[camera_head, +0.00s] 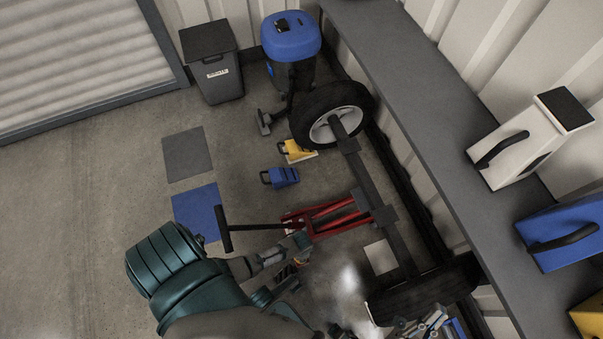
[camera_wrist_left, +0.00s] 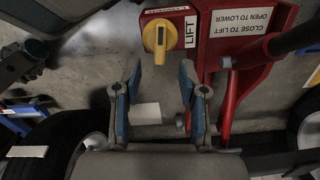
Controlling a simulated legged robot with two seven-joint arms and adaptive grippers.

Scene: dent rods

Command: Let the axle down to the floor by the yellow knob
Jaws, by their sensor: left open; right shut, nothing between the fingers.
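The axle (camera_head: 372,185) is a dark bar with a wheel at each end. The red jack (camera_head: 335,212) stands under its middle; I cannot tell the wheels' gap to the floor. In the left wrist view, the yellow knob (camera_wrist_left: 158,38) sits on the jack's red plate (camera_wrist_left: 214,18), its grip running up and down the picture. "LIFT" is at its right; an upside-down label is above it. My left gripper (camera_wrist_left: 161,68) is open, with its fingertips just short of the knob on either side. In the head view it (camera_head: 303,240) is at the jack. My right gripper (camera_head: 430,324) is shut and empty near the lower wheel.
The jack's handle (camera_head: 226,228) reaches left over the floor. A blue chock (camera_head: 281,177) and a yellow chock (camera_head: 297,152) lie near the upper wheel (camera_head: 332,112). A grey bench (camera_head: 440,110) runs along the right wall.

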